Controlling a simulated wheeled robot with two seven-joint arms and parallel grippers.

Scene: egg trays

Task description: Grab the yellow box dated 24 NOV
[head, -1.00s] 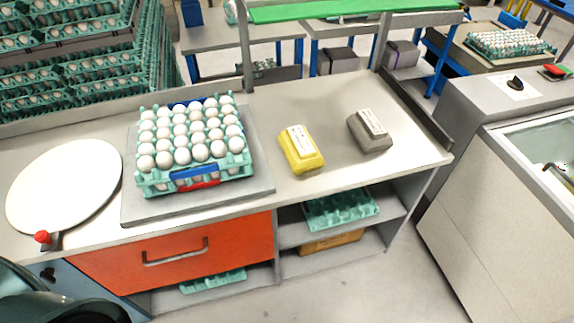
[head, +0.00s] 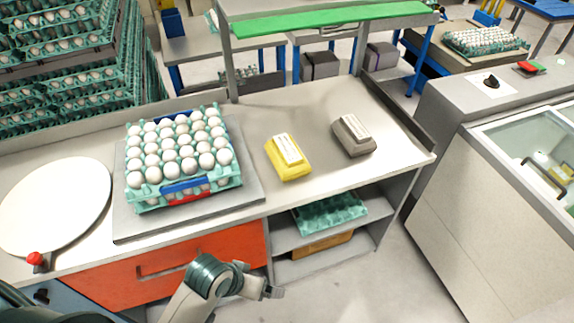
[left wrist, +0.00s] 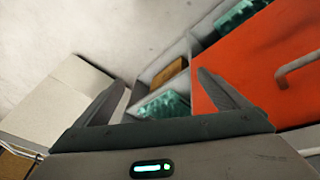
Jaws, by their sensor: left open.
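A yellow egg box (head: 290,167) with a white label on its lid sits on the counter, right of the egg tray stack. A grey box (head: 355,140) with a similar label sits to its right. The label print is too small to read a date. My left gripper (head: 272,293) is in front of the counter, below its top, well apart from both boxes. In the left wrist view its two fingers (left wrist: 163,88) are spread, with nothing between them. My right gripper is not in view.
A teal tray stack full of white eggs (head: 217,183) stands on a grey plate (head: 255,188). A white round disc (head: 55,205) lies at the left. The orange drawer (head: 120,285) and open shelves are below the counter (head: 320,180). Counter space around the yellow box is clear.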

